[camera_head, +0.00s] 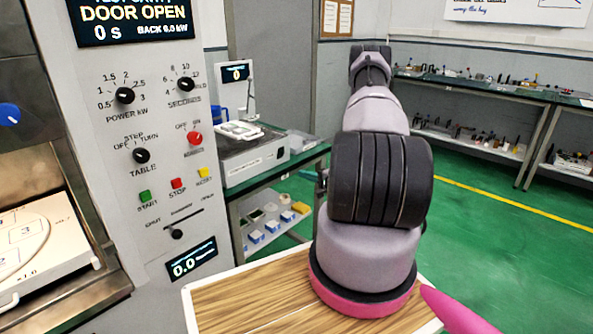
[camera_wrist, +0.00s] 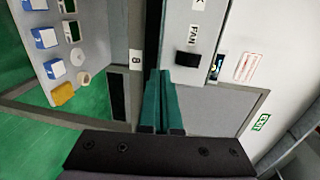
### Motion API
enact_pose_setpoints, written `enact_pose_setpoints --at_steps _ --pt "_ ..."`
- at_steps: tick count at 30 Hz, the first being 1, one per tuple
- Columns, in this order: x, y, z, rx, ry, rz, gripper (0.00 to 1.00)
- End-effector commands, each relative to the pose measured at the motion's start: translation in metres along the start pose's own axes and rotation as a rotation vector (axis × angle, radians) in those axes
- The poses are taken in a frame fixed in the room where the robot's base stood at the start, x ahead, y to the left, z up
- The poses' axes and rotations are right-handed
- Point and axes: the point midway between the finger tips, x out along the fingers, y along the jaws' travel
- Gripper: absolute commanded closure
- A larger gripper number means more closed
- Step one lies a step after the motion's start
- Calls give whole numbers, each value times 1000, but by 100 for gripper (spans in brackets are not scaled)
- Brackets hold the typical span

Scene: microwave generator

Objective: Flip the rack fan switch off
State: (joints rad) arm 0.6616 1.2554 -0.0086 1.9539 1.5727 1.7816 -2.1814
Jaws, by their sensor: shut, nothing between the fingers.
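The rack fan switch is a small black rocker (camera_wrist: 187,60) beside the word FAN on a light grey panel (camera_wrist: 203,22) in the wrist view. I cannot tell which way it is set. My gripper (camera_wrist: 160,74) shows two teal fingers closed together with nothing between them. The fingertips are just left of and below the switch in the picture. Whether they touch the panel, I cannot tell. In the head view my arm reaches away from me, and its gripper end and the fan switch are not seen.
A generator panel (camera_head: 151,107) with knobs and buttons stands left, reading DOOR OPEN. A bench (camera_head: 312,153) with a scale is behind it. The wrist view shows a shelf (camera_wrist: 61,15) of small blue-and-white items at left. Green floor is open at right in the head view.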

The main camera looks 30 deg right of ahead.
Motion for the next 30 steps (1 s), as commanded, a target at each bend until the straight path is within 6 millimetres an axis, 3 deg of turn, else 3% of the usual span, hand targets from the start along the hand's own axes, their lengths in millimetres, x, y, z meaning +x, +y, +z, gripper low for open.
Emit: enact_pose_setpoints --at_steps 7,24,27,30 --pt "-25 9 0 1 1 0 100" --pt "-26 9 0 0 -1 0 100" --pt "-23 -1 3 -1 -23 -4 100" --pt "-13 -32 15 1 -97 -9 100"
